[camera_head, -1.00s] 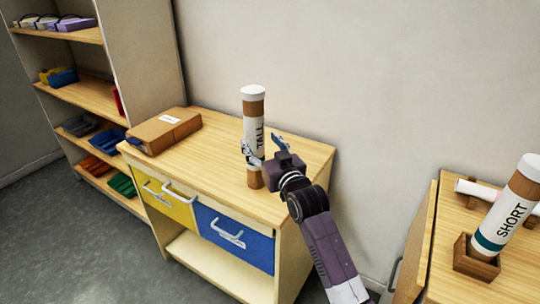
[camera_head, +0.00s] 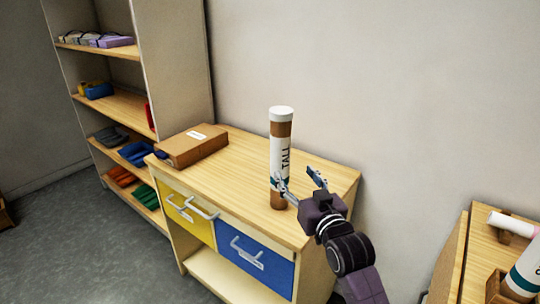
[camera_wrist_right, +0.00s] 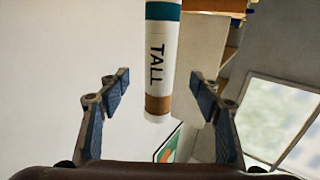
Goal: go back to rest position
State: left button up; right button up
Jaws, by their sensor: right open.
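The tube labelled TALL (camera_head: 281,150) stands upright on the wooden top of the drawer table (camera_head: 235,178). It has a white cap and brown, white and teal bands. My right gripper (camera_head: 298,181) is open and empty, just right of and in front of the tube. One finger overlaps the tube's lower part in the head view. In the right wrist view, the TALL tube (camera_wrist_right: 163,55) shows ahead between the spread fingers of my right gripper (camera_wrist_right: 160,80), with clear gaps on both sides. My left gripper is not in view.
A brown box (camera_head: 191,146) lies at the table's left end. A shelf unit (camera_head: 120,55) with coloured items stands at the left. A second table (camera_head: 478,264) at the right edge holds another tube (camera_head: 523,273) in a wooden block (camera_head: 497,289). Floor shows at lower left.

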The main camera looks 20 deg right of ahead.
jog(key=s+a+f+g, duration=0.3)
jog(key=s+f+g, duration=0.4)
jog(key=s+f, duration=1.1)
jog(key=s+f+n+g, duration=0.1)
jog(key=s+f+g, duration=0.35)
jog(key=s, duration=0.55)
jog(key=s+f+g, duration=0.3)
jog(key=s+f, duration=0.3)
jog(key=s, duration=0.4)
notch_tip(320, 180, down, 27)
jog(key=s+g, duration=0.1)
jog(key=s, duration=0.1)
jog(key=s+d+f+g+h, duration=0.1)
jog(key=s+d+f, duration=0.1)
jog(key=s+f, duration=1.3)
jog(key=shift+s+d+f+n, duration=0.3)
jog(key=shift+s+d+n, duration=0.1)
jog(key=shift+s, duration=0.65)
jog(key=shift+g, duration=0.25)
